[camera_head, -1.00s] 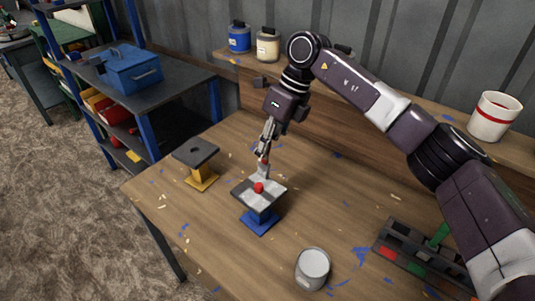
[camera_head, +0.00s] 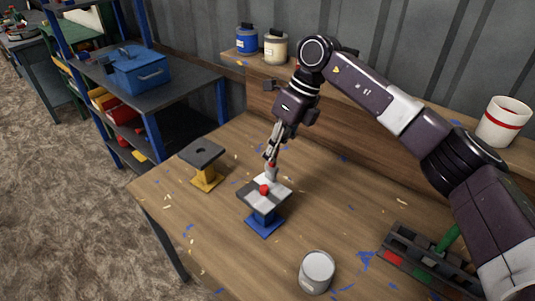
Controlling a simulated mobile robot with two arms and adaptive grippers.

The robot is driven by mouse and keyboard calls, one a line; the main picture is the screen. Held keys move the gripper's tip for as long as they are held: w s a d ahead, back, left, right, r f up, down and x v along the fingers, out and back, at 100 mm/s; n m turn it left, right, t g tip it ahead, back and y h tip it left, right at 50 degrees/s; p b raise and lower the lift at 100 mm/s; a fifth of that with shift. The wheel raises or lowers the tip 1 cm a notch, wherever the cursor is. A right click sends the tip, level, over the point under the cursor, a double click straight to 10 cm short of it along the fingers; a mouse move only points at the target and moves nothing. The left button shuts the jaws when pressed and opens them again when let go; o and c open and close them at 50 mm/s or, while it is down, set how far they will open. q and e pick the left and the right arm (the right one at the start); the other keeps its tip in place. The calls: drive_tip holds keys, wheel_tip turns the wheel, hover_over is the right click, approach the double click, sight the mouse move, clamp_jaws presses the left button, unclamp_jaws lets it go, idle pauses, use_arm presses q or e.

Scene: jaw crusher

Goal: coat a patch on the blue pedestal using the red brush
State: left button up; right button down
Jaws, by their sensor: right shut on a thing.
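The blue pedestal (camera_head: 265,219) stands upright on the workbench, with a dark top plate that bears a pale patch (camera_head: 276,189) and a small red round thing (camera_head: 264,189). My right gripper (camera_head: 270,156) points down just above the far side of this plate. It is shut on the red brush (camera_head: 272,165), of which only a little red and a pale lower end show. That end is at the plate's far edge; I cannot tell whether it touches. The yellow pedestal (camera_head: 205,178), with a bare dark top, stands to the left. My left gripper is not in view.
An open grey can (camera_head: 317,271) stands at the bench's front. A dark rack (camera_head: 407,249) with coloured marks and a green-handled tool lies at right. Blue (camera_head: 247,40) and cream (camera_head: 276,46) jars and a red-banded white pot (camera_head: 503,122) stand on the back ledge.

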drive_tip(key=s+d+b, duration=0.1)
drive_tip(key=s+d, duration=0.3)
drive_tip(key=s, duration=0.1)
drive_tip(key=shift+b, duration=0.35)
idle(0.4)
drive_tip(key=shift+w+r, duration=0.1)
drive_tip(key=shift+r, duration=0.1)
wheel_tip(320, 180, up, 5)
drive_tip(key=p, duration=0.3)
drive_tip(key=shift+f, duration=0.1)
idle(0.3)
